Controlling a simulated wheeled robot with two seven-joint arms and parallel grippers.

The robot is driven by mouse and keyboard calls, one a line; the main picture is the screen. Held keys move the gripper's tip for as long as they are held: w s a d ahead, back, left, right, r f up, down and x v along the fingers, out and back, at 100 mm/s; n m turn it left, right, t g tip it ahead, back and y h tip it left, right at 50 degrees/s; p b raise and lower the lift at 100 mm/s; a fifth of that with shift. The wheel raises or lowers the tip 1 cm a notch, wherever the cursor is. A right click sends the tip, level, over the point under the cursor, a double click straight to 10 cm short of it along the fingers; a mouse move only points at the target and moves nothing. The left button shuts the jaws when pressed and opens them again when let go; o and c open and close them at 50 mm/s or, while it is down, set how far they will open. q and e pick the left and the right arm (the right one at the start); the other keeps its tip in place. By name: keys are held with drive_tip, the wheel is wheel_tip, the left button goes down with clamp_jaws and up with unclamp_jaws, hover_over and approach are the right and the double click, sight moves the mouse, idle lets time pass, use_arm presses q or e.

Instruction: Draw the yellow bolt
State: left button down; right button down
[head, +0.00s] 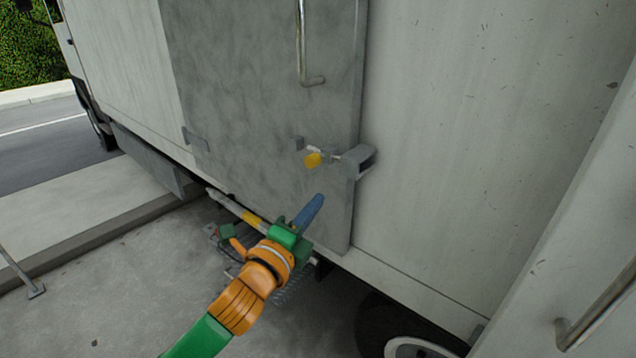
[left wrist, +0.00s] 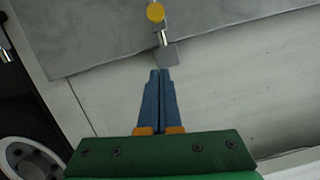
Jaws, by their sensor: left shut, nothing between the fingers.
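The yellow bolt (head: 313,160) has a yellow knob on a short metal rod. It sits on the grey door (head: 262,100) of the truck, beside a grey bracket (head: 358,161) at the door's right edge. In the left wrist view the bolt's yellow knob (left wrist: 155,13) is at the top, beyond the fingertips. My left gripper (head: 318,199) has blue fingers, shut and empty, below the bolt and apart from it. Its fingers also show in the left wrist view (left wrist: 159,73), pressed together. My right gripper is not in view.
A metal handle (head: 302,45) is on the door above the bolt. Another handle (head: 595,308) is on a pale panel at the lower right. A wheel (head: 410,345) is below the truck body. Pavement lies at the left.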

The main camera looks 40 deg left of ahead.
use_arm(q)
drive_tip(key=w, duration=0.2)
drive_tip(key=w+a, duration=0.1)
drive_tip(key=w, duration=0.2)
drive_tip(key=w+b, duration=0.1)
drive_tip(key=w, duration=0.2)
drive_tip(key=shift+w+a+r, duration=0.1)
drive_tip(key=shift+a, duration=0.2)
drive_tip(key=a, duration=0.4)
drive_tip(key=shift+w+r, duration=0.25)
drive_tip(key=shift+r, duration=0.15)
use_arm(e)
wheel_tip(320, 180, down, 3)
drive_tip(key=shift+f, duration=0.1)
use_arm(q)
drive_tip(key=shift+d, duration=0.1)
